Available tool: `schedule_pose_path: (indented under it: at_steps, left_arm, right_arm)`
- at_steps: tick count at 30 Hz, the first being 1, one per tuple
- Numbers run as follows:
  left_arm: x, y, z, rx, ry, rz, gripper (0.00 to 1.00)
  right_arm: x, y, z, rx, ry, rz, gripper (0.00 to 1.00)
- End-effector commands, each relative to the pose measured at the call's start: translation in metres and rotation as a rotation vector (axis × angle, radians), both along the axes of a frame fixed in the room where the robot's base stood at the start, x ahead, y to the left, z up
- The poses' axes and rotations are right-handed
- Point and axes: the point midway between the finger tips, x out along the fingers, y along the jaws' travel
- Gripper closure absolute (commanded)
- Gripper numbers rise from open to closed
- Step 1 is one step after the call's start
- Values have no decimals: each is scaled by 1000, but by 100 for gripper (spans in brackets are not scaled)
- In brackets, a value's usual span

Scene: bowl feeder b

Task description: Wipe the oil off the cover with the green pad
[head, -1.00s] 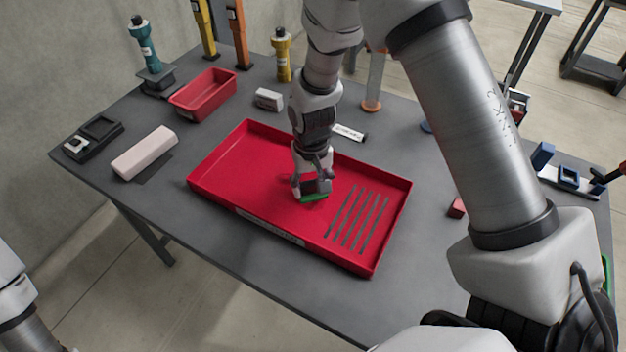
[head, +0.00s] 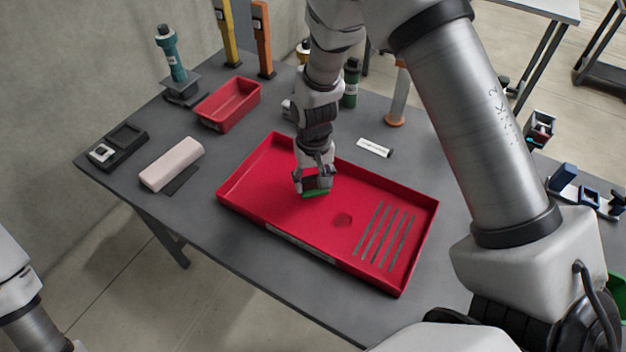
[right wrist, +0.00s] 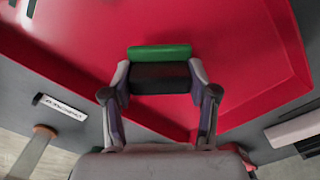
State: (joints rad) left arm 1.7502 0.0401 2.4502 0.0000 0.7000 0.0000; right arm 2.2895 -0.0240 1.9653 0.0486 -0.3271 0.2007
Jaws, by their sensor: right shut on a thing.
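The red cover (head: 270,214) lies on the table like a shallow tray, with a raised rim and several slots in its right part. A darker oil spot (head: 342,220) shows on its floor, left of the slots. My right gripper (head: 313,182) is shut on the black holder of the green pad (head: 316,193). The pad is over the cover's floor, behind and left of the spot; I cannot tell whether it touches. In the right wrist view the green pad (right wrist: 160,53) shows beyond the black holder (right wrist: 160,78) between the fingers. My left gripper is out of view.
A smaller red bin (head: 228,105), a pale block (head: 172,165) and a black fixture (head: 118,147) stand left of the cover. A white label (head: 374,148) lies behind it. Coloured bottles and posts line the back. Blue fixtures (head: 580,185) stand at the right.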

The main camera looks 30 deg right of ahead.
Motion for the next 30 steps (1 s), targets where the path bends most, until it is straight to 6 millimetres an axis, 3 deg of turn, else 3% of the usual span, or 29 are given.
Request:
schedule_pose_path:
  at_steps: [1,15,30]
  left_arm:
    - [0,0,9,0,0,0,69]
    - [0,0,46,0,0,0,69]
    - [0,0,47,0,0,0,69]
  right_arm:
    - [1,0,10,0,-1,0,79]
    - [2,0,49,0,-2,3,79]
    - [2,0,49,0,-1,3,79]
